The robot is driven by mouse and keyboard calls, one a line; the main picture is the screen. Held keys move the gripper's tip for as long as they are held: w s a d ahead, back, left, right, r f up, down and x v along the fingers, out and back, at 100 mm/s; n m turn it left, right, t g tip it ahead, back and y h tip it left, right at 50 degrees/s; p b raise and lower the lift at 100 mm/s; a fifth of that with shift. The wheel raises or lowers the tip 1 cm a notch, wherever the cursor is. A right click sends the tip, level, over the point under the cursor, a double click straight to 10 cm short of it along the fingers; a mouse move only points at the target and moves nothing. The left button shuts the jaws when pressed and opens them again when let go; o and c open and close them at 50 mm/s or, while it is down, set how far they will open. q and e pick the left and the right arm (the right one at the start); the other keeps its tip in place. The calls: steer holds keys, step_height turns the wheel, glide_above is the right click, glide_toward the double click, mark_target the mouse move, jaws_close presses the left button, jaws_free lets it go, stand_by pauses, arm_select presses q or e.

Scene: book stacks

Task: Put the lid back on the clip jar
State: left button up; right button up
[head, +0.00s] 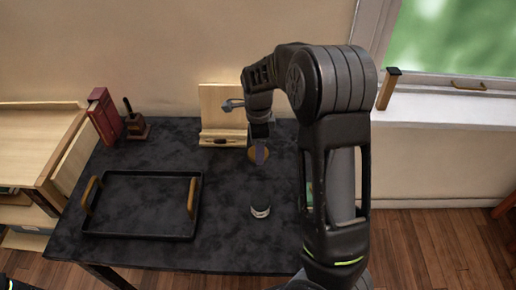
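The clip jar looks like a small, pale, round container (260,211) on the right part of the dark table. A label-like dark marking shows on its side, and its top looks dark. A brown round piece, which looks like the lid (253,157), is behind it, at the tip of my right gripper (261,150). The gripper points down, and a finger covers the middle of the lid. I cannot tell whether the fingers grip the lid or only stand over it, or whether it touches the table. My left gripper is out of view.
A black tray (140,236) with wooden handles fills the table's left front. A red book (103,115) and a small wooden holder (136,127) stand behind it. A wooden stand (216,106) is at the back edge. Bare table lies between tray and jar.

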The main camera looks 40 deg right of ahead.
steer(key=w+a+r+n, duration=0.2)
steer(key=a+n, duration=0.6)
steer(key=n, duration=0.3)
steer(key=w+a+r+n, duration=0.2)
steer(key=a+n, duration=0.7)
steer(key=n, duration=0.3)
steer(key=shift+r+n, duration=0.3)
steer(key=shift+r, duration=0.1)
